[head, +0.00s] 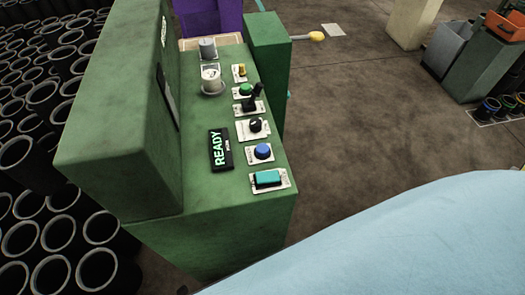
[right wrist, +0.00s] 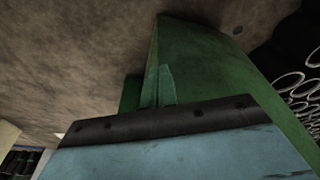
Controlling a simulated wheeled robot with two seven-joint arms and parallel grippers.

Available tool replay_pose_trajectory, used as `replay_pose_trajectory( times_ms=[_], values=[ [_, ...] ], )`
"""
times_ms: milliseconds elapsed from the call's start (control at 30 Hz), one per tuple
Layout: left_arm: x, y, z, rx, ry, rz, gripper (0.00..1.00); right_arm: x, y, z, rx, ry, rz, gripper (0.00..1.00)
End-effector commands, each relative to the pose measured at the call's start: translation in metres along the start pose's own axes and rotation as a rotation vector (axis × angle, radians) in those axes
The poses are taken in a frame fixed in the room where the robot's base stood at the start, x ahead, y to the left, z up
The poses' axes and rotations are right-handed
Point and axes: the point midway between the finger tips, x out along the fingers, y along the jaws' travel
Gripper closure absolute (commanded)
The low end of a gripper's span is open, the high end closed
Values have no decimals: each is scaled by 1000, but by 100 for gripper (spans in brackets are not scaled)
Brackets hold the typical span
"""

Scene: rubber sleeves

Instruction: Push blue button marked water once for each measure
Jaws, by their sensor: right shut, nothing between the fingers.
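The blue round button (head: 263,151) sits on a white plate on the sloping top of the green machine (head: 215,195). Its label is too small to read. A black display (head: 220,150) left of it reads READY. My right gripper (right wrist: 162,86) shows in the right wrist view, shut and empty, with the green machine's side (right wrist: 215,70) beyond it. No button shows in that view. The gripper is not seen in the head view, so its distance from the blue button cannot be told. My left gripper is in neither view.
A teal rectangular button (head: 267,178) lies just in front, a black knob (head: 255,125) just behind, then a black lever (head: 254,96) and green button (head: 246,89). A light blue arm part of mine (head: 420,240) fills the lower right. Black tubes (head: 30,150) crowd the left.

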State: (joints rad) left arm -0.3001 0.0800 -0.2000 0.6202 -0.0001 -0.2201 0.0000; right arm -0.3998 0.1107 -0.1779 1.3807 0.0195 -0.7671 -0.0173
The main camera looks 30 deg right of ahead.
Motion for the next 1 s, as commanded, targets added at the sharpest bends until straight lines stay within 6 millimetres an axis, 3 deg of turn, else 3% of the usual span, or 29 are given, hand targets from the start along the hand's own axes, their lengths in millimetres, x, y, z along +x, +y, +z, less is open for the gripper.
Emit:
replay_pose_trajectory(
  times_ms=[33,200,400,600,1000],
  values=[
    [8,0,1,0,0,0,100,26,-2,24,1,-25,0,100],
    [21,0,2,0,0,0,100,79,-5,94,2,-67,1,100],
    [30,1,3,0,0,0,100,105,-9,155,0,-98,-2,100],
    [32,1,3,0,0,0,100,110,-10,178,-1,-110,-3,100],
    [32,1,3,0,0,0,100,110,-10,180,-1,-110,-3,100]
  ],
)
